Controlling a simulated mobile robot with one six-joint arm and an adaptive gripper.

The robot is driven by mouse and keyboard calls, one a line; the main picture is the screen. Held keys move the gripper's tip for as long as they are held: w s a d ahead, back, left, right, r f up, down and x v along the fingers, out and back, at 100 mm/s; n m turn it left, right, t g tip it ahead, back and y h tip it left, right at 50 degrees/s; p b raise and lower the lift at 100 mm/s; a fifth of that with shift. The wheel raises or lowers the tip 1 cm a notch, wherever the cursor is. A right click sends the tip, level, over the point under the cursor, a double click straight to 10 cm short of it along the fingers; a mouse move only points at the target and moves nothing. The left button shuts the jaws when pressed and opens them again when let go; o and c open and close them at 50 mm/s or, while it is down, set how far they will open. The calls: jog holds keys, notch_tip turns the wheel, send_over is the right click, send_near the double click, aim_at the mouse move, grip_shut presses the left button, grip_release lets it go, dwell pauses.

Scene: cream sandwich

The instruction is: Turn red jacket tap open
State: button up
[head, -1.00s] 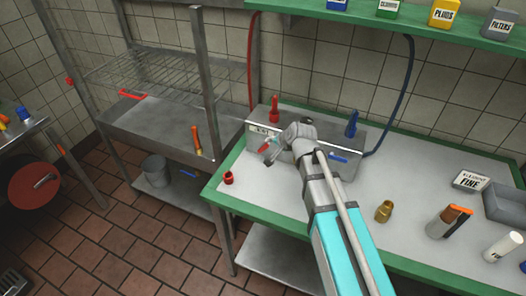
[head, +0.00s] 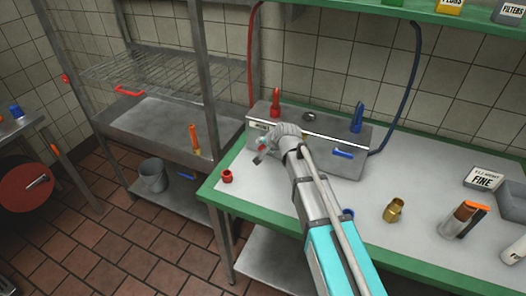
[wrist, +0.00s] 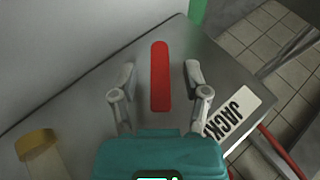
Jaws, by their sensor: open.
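The red jacket tap handle (wrist: 160,77) is a straight red bar, standing nearly upright in the wrist view on a grey metal face. My gripper (wrist: 160,82) is open, with one finger on each side of the bar and a visible gap on both sides. Part of a "JACK…" label (wrist: 233,115) shows to the right. In the head view my gripper (head: 262,150) is at the left front of the grey metal box (head: 325,127). My wrist largely hides the red handle there.
A blue tap handle (head: 343,153) is on the same front, to the right. Red (head: 275,103) and blue (head: 357,117) hose fittings stand on top.

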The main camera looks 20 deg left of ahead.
jog(key=shift+b+x, duration=0.45)
jog(key=shift+x, duration=0.6)
jog(key=shift+r, duration=0.1)
grip_shut()
